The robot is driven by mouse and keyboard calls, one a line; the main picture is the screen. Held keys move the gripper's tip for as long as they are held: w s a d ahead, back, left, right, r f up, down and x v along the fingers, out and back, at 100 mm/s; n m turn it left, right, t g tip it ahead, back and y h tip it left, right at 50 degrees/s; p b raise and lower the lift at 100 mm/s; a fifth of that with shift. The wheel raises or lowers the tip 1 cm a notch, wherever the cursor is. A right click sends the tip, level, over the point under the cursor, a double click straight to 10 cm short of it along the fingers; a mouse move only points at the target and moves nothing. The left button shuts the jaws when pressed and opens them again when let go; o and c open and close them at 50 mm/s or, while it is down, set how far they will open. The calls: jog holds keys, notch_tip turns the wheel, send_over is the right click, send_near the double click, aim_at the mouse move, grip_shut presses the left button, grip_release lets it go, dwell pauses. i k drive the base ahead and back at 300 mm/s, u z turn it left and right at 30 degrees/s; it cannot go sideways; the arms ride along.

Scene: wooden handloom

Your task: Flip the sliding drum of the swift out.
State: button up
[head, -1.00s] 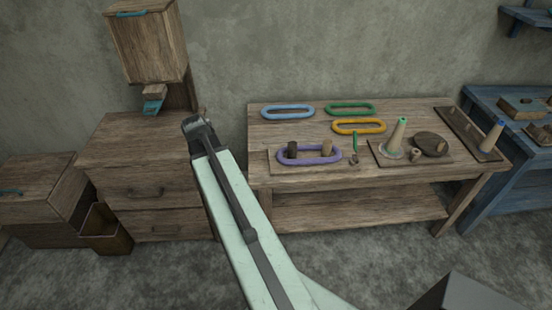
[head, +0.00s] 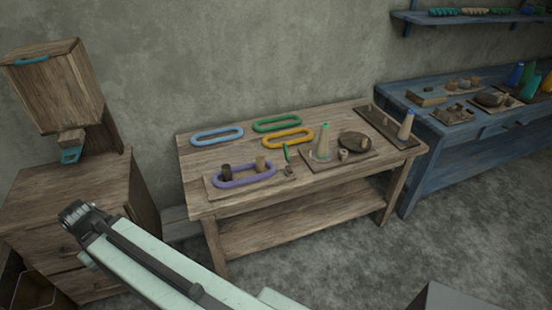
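The swift stands at the front left of the wooden table: a flat board (head: 207,186) with a dark drum (head: 226,172) and a lighter drum (head: 260,164) upright on it. A purple skein (head: 243,181) lies as a loop around both drums. I cannot tell which drum is the sliding one. A small green upright piece (head: 287,153) stands just right of the board. My arm reaches in from the bottom to the lower left, ending in a dark joint left of the table, well apart from the swift. I see no gripper fingers.
Blue (head: 217,136), green (head: 277,123) and yellow (head: 288,138) loops lie behind the swift. A board with a green-tipped cone (head: 322,142) and a dark disc (head: 354,141) is to the right. A drawer cabinet (head: 70,195) stands left, a blue bench (head: 440,131) right. Floor in front is partly free.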

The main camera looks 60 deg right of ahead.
aim_at(260, 164)
jog(key=z, duration=3.05)
jog(key=k, duration=1)
jog(key=u, duration=0.95)
jog(key=i, duration=1.05)
